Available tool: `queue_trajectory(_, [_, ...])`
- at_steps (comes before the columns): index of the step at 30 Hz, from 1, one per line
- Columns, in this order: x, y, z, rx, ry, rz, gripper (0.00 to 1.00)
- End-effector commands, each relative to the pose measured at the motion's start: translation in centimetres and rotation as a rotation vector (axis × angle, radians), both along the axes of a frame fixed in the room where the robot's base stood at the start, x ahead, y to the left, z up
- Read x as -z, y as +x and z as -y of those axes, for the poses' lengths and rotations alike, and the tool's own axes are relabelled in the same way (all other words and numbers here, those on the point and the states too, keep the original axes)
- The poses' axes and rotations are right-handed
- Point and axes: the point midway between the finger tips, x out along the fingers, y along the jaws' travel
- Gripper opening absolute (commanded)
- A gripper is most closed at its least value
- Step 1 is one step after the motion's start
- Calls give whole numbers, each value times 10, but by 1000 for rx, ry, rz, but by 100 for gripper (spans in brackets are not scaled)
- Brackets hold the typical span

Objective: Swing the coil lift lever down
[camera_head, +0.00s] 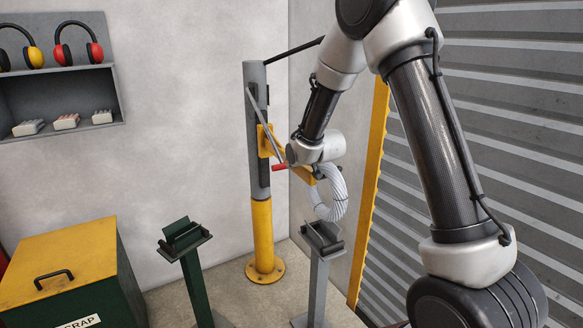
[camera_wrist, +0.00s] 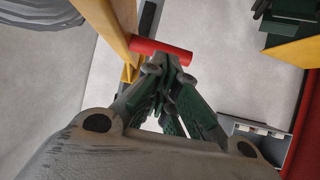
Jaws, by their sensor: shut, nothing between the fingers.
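The coil lift lever shows as a red grip (camera_head: 279,167) at the grey and yellow post (camera_head: 262,225), left of my wrist. A thin grey bar (camera_head: 262,118) slants down from the upper post towards the grip. In the wrist view the red grip (camera_wrist: 150,47) lies crosswise beside a yellow beam (camera_wrist: 108,25). My gripper (camera_wrist: 168,62) is shut and empty, its fingertips right at the grip; I cannot tell whether they touch it. In the head view my gripper is mostly hidden by my wrist. A pale wire coil (camera_head: 338,203) hangs below and right of my wrist.
A grey stand (camera_head: 318,270) is below the coil, and a green stand (camera_head: 190,262) is left of the post. A yellow-lidded scrap bin (camera_head: 85,250) is at left. A shelf (camera_head: 60,131) with ear muffs is on the wall. A corrugated shutter (camera_head: 500,130) is at right.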

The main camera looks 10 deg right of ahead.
Motion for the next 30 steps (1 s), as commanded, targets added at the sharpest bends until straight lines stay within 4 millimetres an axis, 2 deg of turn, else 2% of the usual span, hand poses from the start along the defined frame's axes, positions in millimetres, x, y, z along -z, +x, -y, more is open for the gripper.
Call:
queue_trajectory(8, [-2, -33, 8, 0, 0, -1, 0])
queue_trajectory(15, [-2, -73, 18, 0, 0, -2, 0])
queue_trajectory(22, [0, -97, 24, -1, -4, -12, 0])
queue_trajectory(26, [24, -115, 30, 2, -35, -131, 0])
queue_trajectory(29, [59, -149, 39, 6, -84, -323, 0])
queue_trajectory(30, [68, -167, 44, 8, -105, -405, 0])
